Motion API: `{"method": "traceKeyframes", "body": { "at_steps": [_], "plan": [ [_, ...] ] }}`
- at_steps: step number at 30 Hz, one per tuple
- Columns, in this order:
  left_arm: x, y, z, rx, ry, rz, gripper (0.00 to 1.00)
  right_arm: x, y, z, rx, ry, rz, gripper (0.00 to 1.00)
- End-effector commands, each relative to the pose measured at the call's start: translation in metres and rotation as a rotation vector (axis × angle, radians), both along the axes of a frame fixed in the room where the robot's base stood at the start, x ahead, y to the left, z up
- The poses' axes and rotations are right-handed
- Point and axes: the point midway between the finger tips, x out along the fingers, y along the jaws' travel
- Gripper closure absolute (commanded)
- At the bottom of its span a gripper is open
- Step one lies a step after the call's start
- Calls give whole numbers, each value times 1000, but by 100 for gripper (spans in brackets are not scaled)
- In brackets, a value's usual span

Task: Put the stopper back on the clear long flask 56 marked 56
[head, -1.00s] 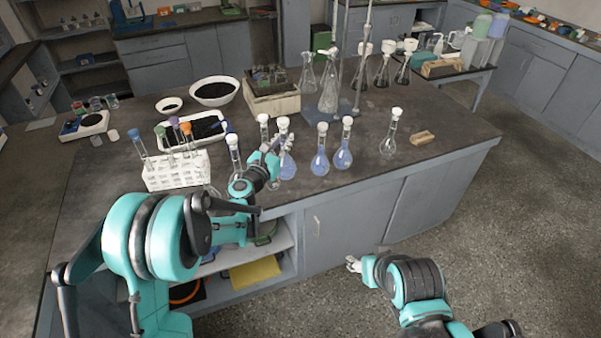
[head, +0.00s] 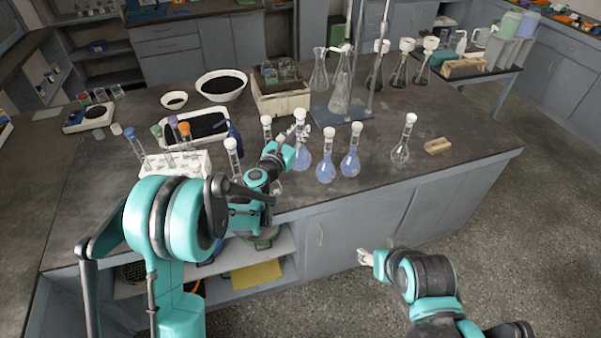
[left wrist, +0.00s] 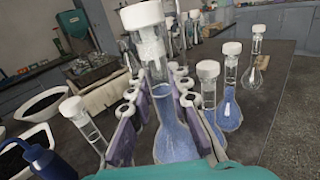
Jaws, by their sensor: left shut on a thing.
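My left gripper (head: 299,143) is shut around the neck of a long flask with blue liquid and a white stopper (head: 300,115). That flask (left wrist: 175,138) fills the middle of the left wrist view between my fingers. Two more blue flasks with white stoppers (head: 326,168) (head: 350,162) stand just right of it. A clear long flask (head: 400,151) with a white stopper stands farther right. Other clear stoppered flasks (head: 234,158) (head: 267,127) stand left of and behind my gripper. I cannot read the number 56 anywhere. My right gripper (head: 366,257) hangs in front of the bench, away from the flasks.
A white rack (head: 178,162) with coloured-capped tubes stands at the left. Behind are a black-filled tray (head: 207,117), bowls (head: 220,86) and a box (head: 280,100). A stand with glassware is at the back. A small wooden block (head: 437,146) lies right, with clear bench beyond.

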Motion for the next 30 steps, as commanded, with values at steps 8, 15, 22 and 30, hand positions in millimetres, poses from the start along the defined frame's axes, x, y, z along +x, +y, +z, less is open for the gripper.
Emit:
{"method": "traceKeyframes", "body": {
  "at_steps": [8, 15, 22, 30],
  "plan": [
    [0, 0, -51, 0, 0, 0, 100, 0, 0, -21, 0, 0, 0, 47],
    [0, 0, -55, 0, 0, 0, 100, 0, 0, -21, 0, 0, 0, 47],
    [0, 0, -65, 0, 0, 0, 100, 0, 0, -25, 0, 0, 0, 47],
    [0, 0, -94, 0, 0, 0, 100, 0, 0, -37, 0, 0, 0, 47]
  ]
}}
